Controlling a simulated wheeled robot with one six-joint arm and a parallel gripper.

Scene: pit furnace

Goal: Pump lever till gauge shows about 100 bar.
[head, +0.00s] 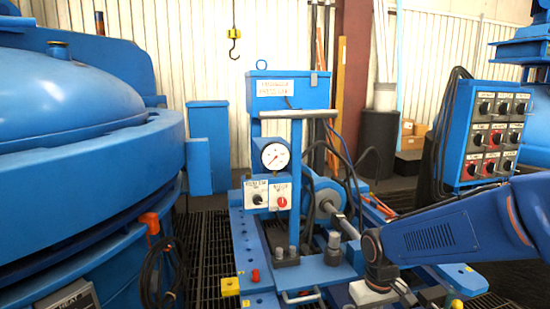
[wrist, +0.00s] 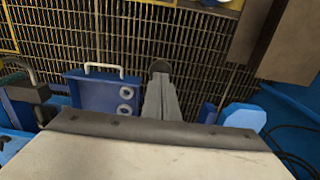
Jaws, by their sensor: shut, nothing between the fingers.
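The round white gauge (head: 275,156) is on the front of the blue pump unit (head: 290,93) in the head view. Its scale and reading are too small to make out. A grey rod (head: 346,226) slants from a blue round part of the unit down toward my arm; I cannot tell for sure that it is the lever. My gripper points down, low at the right of the unit in the head view, its fingertips not clear there. In the wrist view my gripper (wrist: 160,72) is shut and empty, its fingers together above the floor grating.
A black knob (head: 257,199) and a red knob (head: 282,202) sit below the gauge. A big blue furnace (head: 75,170) fills the left. A control box (head: 490,135) stands at right. In the wrist view, a blue tray (wrist: 85,95) with a white handle lies left of the fingers.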

